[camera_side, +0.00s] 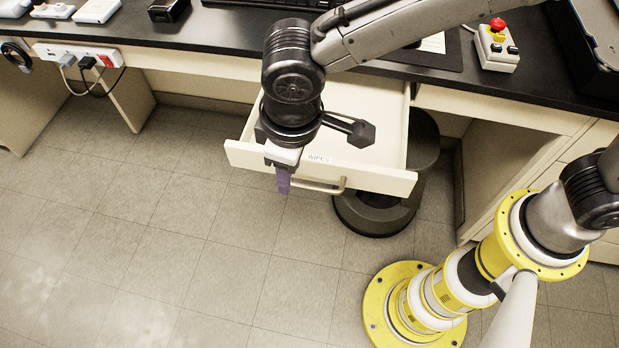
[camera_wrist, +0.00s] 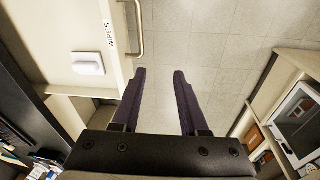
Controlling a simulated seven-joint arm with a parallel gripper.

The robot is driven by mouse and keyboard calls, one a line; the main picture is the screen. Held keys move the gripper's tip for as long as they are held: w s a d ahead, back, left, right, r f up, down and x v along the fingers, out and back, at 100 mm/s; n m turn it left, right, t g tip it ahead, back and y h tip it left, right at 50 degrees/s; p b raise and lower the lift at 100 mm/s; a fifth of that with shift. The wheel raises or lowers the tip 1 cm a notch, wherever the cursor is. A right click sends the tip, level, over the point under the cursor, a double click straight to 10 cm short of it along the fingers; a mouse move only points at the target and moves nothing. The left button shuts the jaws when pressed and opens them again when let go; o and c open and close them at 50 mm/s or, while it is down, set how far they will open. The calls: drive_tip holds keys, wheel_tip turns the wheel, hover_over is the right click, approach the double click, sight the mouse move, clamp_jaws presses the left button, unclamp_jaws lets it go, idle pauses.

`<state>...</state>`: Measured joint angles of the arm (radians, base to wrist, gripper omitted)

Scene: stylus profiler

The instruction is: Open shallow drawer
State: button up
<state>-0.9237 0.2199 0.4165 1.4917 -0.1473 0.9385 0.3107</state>
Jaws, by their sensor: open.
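The cream shallow drawer (camera_side: 375,125) is pulled out from under the black worktop, its inside showing. Its front panel carries a "WIPES" label and a metal bar handle (camera_side: 325,187). The drawer also shows at the upper left of the wrist view (camera_wrist: 60,25), with the handle (camera_wrist: 140,32) beside the label. My gripper (camera_side: 283,186) is at the drawer front, to the left of the handle in the side view. In the wrist view, its purple fingers (camera_wrist: 160,72) are apart with only floor between them, and the handle is apart from them.
A white object (camera_wrist: 88,63) lies in the drawer. A dark round stool (camera_side: 372,210) stands under and beside the drawer's right end. The worktop (camera_side: 215,35) runs behind, with a red-button box (camera_side: 496,45) on it. Open floor (camera_side: 170,240) lies in front and left.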

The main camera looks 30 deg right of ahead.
sight(310, 186)
drive_tip(key=d+r+n+h, duration=0.1)
drive_tip(key=d+r+h, duration=0.1)
drive_tip(key=d+r, duration=0.1)
drive_tip(key=shift+y, duration=0.3)
drive_tip(key=f, duration=0.4)
drive_tip(key=w+d+f, duration=0.1)
drive_tip(key=f, duration=0.4)
drive_tip(key=w+f, duration=0.1)
drive_tip(key=f, duration=0.3)
drive_tip(key=shift+d+f, duration=0.25)
drive_tip(key=shift+d, duration=0.15)
clamp_jaws()
idle(0.5)
